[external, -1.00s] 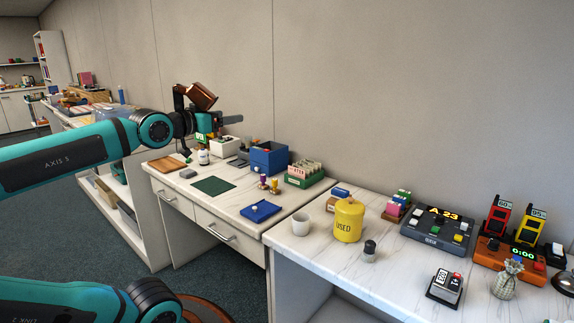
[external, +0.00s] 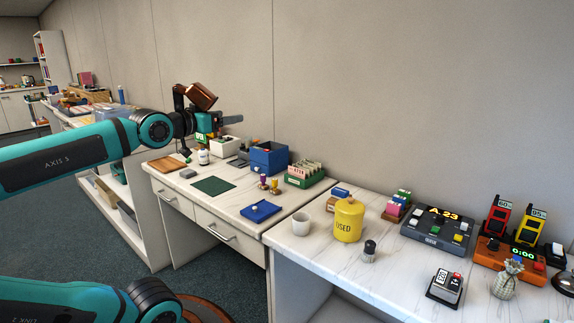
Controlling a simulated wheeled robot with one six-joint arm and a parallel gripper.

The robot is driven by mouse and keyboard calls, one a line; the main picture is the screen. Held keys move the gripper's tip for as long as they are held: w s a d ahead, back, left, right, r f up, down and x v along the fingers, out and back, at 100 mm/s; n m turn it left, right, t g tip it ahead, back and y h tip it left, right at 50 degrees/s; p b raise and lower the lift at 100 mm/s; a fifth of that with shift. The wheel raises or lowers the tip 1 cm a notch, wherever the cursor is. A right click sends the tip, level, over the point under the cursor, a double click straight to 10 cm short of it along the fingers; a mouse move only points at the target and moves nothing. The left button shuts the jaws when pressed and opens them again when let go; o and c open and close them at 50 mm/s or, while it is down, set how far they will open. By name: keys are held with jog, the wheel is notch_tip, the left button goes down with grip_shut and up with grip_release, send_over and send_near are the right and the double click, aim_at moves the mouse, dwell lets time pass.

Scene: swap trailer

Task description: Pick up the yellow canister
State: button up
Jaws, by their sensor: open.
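The yellow canister (external: 348,222) stands upright on the right-hand white counter, near its left end.
A white mug (external: 301,223) stands close left of the canister, and a small dark-topped jar (external: 369,251) stands at its front right. Small blocks (external: 338,197) lie behind it. A control box (external: 437,229) stands to the right.

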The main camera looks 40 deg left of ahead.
jog(key=o, duration=0.5)
jog(key=n+g+y, duration=0.5)
jog(key=g, duration=0.6)
send_over(353, 215)
jog(key=s+a, duration=0.5)
notch_tip(353, 215, down, 20)
jog(key=s+d+f+n+t+y, duration=0.1)
jog(key=s+d+n+t+y, duration=0.25)
jog(key=d, duration=0.95)
jog(key=shift+y, duration=0.35)
jog(key=x, duration=1.2)
jog(key=shift+x, duration=2.65)
